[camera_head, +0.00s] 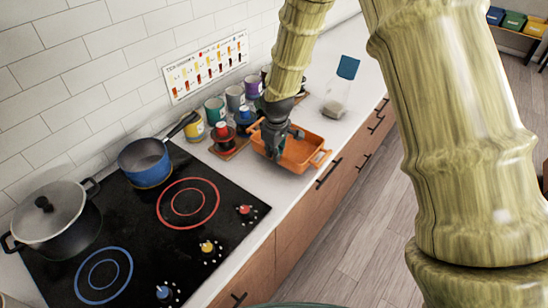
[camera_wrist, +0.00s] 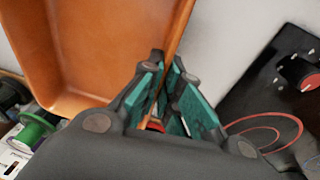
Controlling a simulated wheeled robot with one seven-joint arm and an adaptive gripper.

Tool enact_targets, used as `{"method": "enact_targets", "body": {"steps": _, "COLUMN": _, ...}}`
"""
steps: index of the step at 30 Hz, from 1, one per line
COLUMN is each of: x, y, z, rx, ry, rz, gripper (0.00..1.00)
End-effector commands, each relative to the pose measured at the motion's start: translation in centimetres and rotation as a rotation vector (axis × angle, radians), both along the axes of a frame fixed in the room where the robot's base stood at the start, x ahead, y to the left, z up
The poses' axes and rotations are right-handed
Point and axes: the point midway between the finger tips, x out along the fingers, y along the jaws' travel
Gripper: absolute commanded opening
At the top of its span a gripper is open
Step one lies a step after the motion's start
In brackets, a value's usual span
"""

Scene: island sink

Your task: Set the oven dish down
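The orange oven dish (camera_head: 303,155) is at the counter, right of the cooktop, with its handle toward the front edge. It looks roughly level; I cannot tell whether it touches the counter or hangs just above it. My gripper (camera_head: 275,150) is at the dish's left side. In the wrist view the dish (camera_wrist: 85,45) fills the upper left, and its wall runs between the green pads of my gripper (camera_wrist: 168,60), which are closed on it. The dish looks empty where its inside shows.
A black cooktop (camera_head: 130,230) lies to the left, with a blue saucepan (camera_head: 147,163) and a lidded pot (camera_head: 50,215). The counter's front edge is close by.

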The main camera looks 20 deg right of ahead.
Motion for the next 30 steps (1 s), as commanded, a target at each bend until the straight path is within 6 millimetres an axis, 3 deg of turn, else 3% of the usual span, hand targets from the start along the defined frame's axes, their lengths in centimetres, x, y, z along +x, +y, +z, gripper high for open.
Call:
{"method": "enact_targets", "body": {"steps": 12, "x": 0.0, "y": 0.0, "z": -2.8, "rx": -0.001, "ry": -0.001, "rz": 0.000, "gripper": 0.00}}
{"method": "enact_targets", "body": {"steps": 23, "x": 0.0, "y": 0.0, "z": -3.2, "rx": 0.000, "ry": -0.001, "rz": 0.000, "gripper": 0.00}}
{"method": "enact_targets", "body": {"steps": 27, "x": -0.1, "y": 0.0, "z": -3.2, "rx": 0.000, "ry": 0.000, "rz": 0.000, "gripper": 0.27}}
{"method": "enact_targets", "body": {"steps": 30, "x": -0.1, "y": 0.0, "z": -3.2, "rx": 0.000, "ry": 0.000, "rz": 0.000, "gripper": 0.27}}
